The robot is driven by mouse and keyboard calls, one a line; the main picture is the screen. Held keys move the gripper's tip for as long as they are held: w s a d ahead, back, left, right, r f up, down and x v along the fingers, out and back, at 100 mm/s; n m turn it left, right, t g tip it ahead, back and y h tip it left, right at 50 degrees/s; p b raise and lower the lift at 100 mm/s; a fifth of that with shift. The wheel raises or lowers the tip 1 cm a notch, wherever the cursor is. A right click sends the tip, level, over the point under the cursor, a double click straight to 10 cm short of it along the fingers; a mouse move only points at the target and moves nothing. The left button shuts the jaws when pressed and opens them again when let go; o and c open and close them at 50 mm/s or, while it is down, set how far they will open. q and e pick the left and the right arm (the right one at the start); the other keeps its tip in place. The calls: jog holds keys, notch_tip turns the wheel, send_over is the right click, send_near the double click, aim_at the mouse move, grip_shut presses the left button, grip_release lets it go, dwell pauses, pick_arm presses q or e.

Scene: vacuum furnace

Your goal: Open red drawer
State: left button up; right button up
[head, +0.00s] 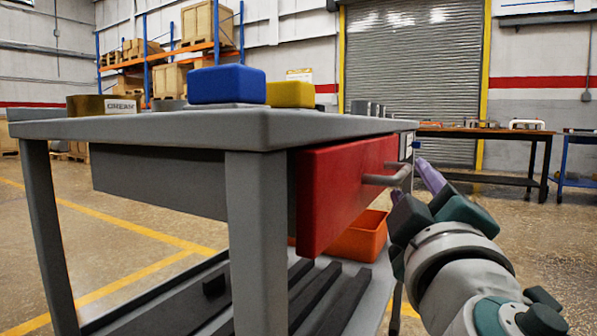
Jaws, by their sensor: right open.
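The red drawer (345,186) sits under the top of a grey table (160,126), and its red front faces right. A grey bar handle (391,179) sticks out from the drawer front. My right gripper (424,178) is open, just right of the handle, with its purple fingertips pointing up and left. I cannot tell whether a finger touches the handle. Whether the drawer is shut fully is hard to tell from this angle. My left gripper is not in view.
A blue box (227,84) and a yellow box (290,94) stand on the tabletop. An orange bin (358,238) and dark bars (317,296) lie on the lower shelf. A workbench (485,133) stands behind at the right.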

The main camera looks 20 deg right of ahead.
aim_at(405, 167)
jog(key=x, duration=0.5)
jog(key=shift+c, duration=0.3)
grip_shut()
dwell(1.0)
